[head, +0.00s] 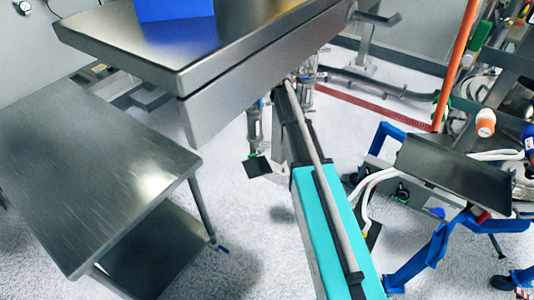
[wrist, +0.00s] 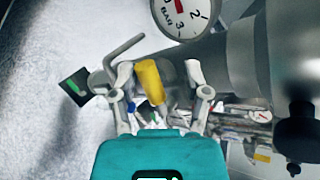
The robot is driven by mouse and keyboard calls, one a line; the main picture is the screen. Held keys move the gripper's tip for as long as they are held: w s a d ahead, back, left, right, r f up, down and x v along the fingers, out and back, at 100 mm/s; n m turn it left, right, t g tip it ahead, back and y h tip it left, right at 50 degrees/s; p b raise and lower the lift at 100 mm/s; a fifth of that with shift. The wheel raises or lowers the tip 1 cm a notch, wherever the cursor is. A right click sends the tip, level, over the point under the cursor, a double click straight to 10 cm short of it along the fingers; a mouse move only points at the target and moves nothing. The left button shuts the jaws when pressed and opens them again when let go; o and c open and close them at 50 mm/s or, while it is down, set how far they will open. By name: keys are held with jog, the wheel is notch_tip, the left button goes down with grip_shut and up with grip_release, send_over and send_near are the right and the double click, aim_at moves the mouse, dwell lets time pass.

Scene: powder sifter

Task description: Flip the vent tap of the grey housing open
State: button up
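In the wrist view my gripper (wrist: 159,75) is open, with its two pale fingers spread apart. A yellow tap handle (wrist: 150,82) shows between the fingers, nearer the left one; I cannot tell whether it touches. A bent grey lever (wrist: 124,50) sticks out beside it to the upper left. A grey metal housing (wrist: 240,55) fills the right side, with a round pressure gauge (wrist: 184,14) above the handle. Which of the two levers is the vent tap is not clear. In the head view my gripper is too small and covered to make out.
In the head view a steel table (head: 220,70) with a blue block (head: 174,9) overhangs close to my arm. A lower steel table (head: 85,175) stands at left. A blue frame (head: 425,255) with a dark tray (head: 455,168) stands at right. A dark knob (wrist: 300,125) is at the wrist view's right.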

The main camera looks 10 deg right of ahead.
jog(key=m+y+b, duration=0.1)
jog(key=d+r+m+y+b, duration=0.1)
jog(key=m+y, duration=0.1)
jog(key=shift+w+d+r+t, duration=0.15)
jog(key=shift+d+t, duration=0.15)
jog(key=s+d+r+m+t+y+b, duration=0.1)
jog(key=s+d+m+t+y+b, duration=0.25)
jog(key=s+d, duration=0.75)
jog(key=s+a+f+n+g+h, duration=0.3)
jog(key=s+a+f+n+g, duration=0.2)
jog(key=s+f+n+g, duration=0.1)
jog(key=s+a+f+n+g+h+b, duration=0.1)
jog(key=s+a+f+n+g+h, duration=0.2)
jog(key=s+f+n, duration=0.6)
jog(key=shift+s+a+n+g, duration=0.95)
jog(key=shift+s+a+g, duration=0.45)
jog(key=shift+a, duration=0.2)
jog(key=shift+f, duration=0.1)
jog(key=s+d+f+n+g+h, duration=0.1)
jog(key=s+n+h, duration=0.2)
jog(key=s, duration=0.3)
jog(key=s+d+f+n+g+h, duration=0.2)
jog(key=s+n+h, duration=0.1)
jog(key=s+n, duration=0.3)
jog(key=shift+s+f, duration=0.25)
jog(key=shift+s, duration=0.25)
